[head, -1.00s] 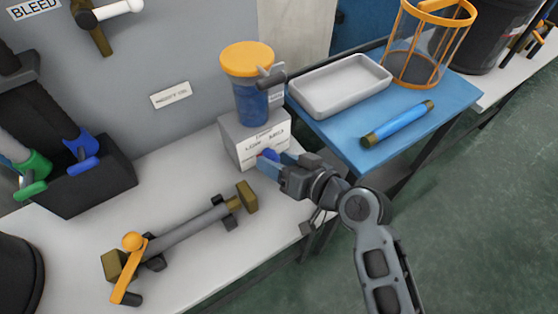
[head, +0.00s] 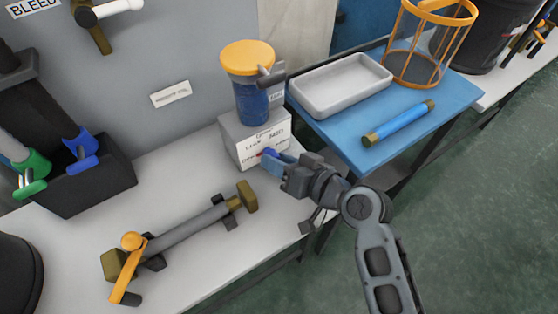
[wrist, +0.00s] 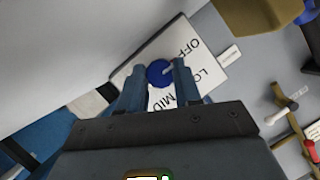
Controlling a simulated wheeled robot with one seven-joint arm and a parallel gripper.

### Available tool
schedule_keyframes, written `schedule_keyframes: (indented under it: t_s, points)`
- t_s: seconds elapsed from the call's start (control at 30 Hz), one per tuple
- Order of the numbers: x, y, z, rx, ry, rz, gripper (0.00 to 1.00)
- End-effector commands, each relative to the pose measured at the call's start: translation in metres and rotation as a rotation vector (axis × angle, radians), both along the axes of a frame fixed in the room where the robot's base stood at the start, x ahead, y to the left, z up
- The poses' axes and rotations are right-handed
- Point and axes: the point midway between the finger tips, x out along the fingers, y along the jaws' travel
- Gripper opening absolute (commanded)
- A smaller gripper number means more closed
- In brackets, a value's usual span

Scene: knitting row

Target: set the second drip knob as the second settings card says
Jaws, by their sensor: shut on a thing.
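The drip knob (head: 269,152) is a small blue knob on the front of a pale box under a blue jar with an orange lid. In the wrist view the blue knob (wrist: 158,73) sits between my two fingers, with a pale mark on its right side. The white dial plate (wrist: 210,68) around it reads OFF, LO… and MID; fingers hide part of it. My gripper (head: 274,162) is shut on this knob; it also shows in the wrist view (wrist: 160,82). I cannot tell exactly which word the mark points at. No settings card is readable.
The jar (head: 250,90) stands on the box. A grey pipe with an orange lever (head: 130,262) lies on the bench, left of my arm. A blue table (head: 340,138) at right holds a white tray (head: 340,85), a blue tube (head: 398,124) and an orange-framed cage (head: 425,60).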

Motion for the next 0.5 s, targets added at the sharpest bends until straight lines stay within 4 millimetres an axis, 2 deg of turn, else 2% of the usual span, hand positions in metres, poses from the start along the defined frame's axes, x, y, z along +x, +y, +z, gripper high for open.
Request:
schedule_keyframes:
  t_s: [0.1, 0.3, 0.5]
  points:
    - [0.0007, -0.0008, -0.0055, 0.107, 0.071, 0.000, 0.03]
    - [0.0012, -0.0012, -0.0039, 0.262, 0.175, 0.001, 0.03]
    - [0.0011, -0.0012, -0.0014, 0.287, 0.193, 0.001, 0.03]
